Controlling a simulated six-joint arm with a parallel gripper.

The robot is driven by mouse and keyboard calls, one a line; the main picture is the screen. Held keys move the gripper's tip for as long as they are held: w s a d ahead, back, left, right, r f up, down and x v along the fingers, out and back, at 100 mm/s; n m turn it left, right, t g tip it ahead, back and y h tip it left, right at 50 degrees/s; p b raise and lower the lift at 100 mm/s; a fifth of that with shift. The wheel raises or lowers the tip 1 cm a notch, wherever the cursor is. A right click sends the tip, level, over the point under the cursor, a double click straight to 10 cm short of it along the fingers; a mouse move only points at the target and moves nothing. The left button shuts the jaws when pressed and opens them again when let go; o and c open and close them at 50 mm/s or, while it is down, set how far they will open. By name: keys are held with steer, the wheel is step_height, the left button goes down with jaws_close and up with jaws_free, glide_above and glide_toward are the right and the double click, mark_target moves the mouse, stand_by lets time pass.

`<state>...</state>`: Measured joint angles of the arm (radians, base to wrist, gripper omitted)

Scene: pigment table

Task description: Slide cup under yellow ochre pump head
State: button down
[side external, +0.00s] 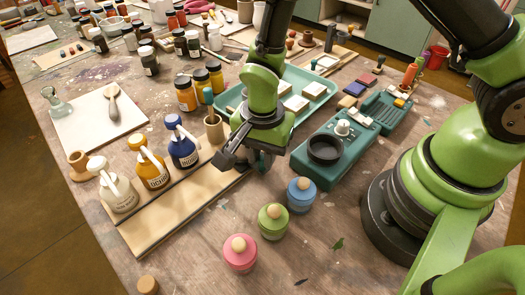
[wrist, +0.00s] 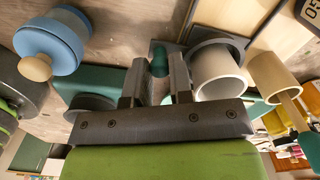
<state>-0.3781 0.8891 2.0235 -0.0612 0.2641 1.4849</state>
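My gripper (side external: 262,160) is low over the table, right of the board. In the wrist view, a pale round cup (wrist: 220,72) sits just right of my fingers, on or against a dark flat piece. A short teal post (wrist: 160,58) stands between my fingertips (wrist: 160,72); I cannot tell whether they press on it. The cup is hidden or unclear in the side view.
A green scale (side external: 338,150) with a dark pan and a tray (side external: 285,85) are behind my gripper. Blue (side external: 301,195), green (side external: 272,221) and pink (side external: 240,253) jars stand in front. A wooden cup (side external: 214,129) is left of my gripper.

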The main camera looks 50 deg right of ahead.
steer(key=a, duration=1.2)
steer(key=c, duration=1.3)
jaws_free()
step_height(320, 180, up, 10)
